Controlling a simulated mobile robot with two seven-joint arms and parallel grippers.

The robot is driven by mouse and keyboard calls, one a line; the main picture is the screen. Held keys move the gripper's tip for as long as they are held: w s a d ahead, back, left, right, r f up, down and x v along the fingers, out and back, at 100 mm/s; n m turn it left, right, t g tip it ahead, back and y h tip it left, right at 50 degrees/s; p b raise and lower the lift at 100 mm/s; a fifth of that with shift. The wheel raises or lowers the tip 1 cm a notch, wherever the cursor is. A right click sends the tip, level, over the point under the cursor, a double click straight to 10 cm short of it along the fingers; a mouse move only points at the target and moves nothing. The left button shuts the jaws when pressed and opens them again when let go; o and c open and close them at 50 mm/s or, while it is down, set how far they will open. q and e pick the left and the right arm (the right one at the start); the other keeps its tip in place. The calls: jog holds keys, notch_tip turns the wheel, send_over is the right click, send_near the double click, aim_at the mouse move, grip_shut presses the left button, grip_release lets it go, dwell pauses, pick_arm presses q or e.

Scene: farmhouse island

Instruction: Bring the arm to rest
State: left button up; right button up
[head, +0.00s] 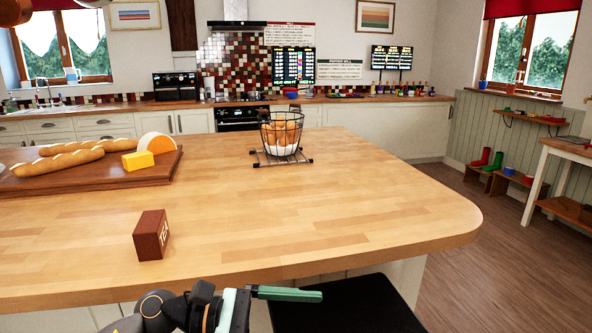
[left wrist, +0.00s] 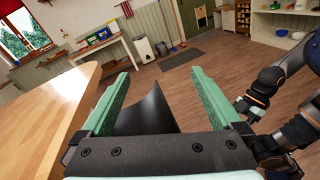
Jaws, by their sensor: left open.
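My left gripper (head: 290,294) is low in the head view, just in front of the island's near edge, beside a black seat. In the left wrist view its green fingers (left wrist: 160,73) are spread wide apart with nothing held between them. A dark curved shape, apparently the black seat (left wrist: 150,108), shows beyond the gap.
The wooden island (head: 330,215) bears a brown box (head: 151,235), a wire egg basket (head: 281,133) and a board (head: 90,178) with bread and cheese. The black seat (head: 345,305) stands close to the island. The floor (left wrist: 190,75) to the right is mostly open.

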pick_arm(q)
jog(key=a+f+m+t+y, duration=0.4)
jog(key=f+m+t, duration=0.1)
jog(key=f+m, duration=0.35)
jog(key=s+a+f+m+t+y, duration=0.1)
jog(key=a+f+m+t+y, duration=0.3)
jog(key=f+m, duration=0.4)
jog(key=a+f+m+t+y, duration=0.45)
jog(key=f+m, duration=0.25)
jog(key=m, duration=0.2)
jog(key=s+a+f+n+g+y, duration=0.15)
jog(key=s+f+n+g, duration=0.25)
jog(key=s+f+n, duration=0.5)
jog(key=s+a+r+p, duration=0.4)
jog(key=r+p, duration=0.2)
jog(key=p, duration=0.6)
jog(key=shift+s+r+m+y, duration=0.35)
jog(key=shift+s+y, duration=0.05)
pick_arm(e)
jog(key=s+d+r+h, duration=0.1)
jog(key=s+d+r, duration=0.1)
jog(key=r, duration=0.6)
jog(key=shift+d+r+m, duration=0.3)
jog(key=shift+d+r, duration=0.05)
jog(key=shift+d, duration=0.5)
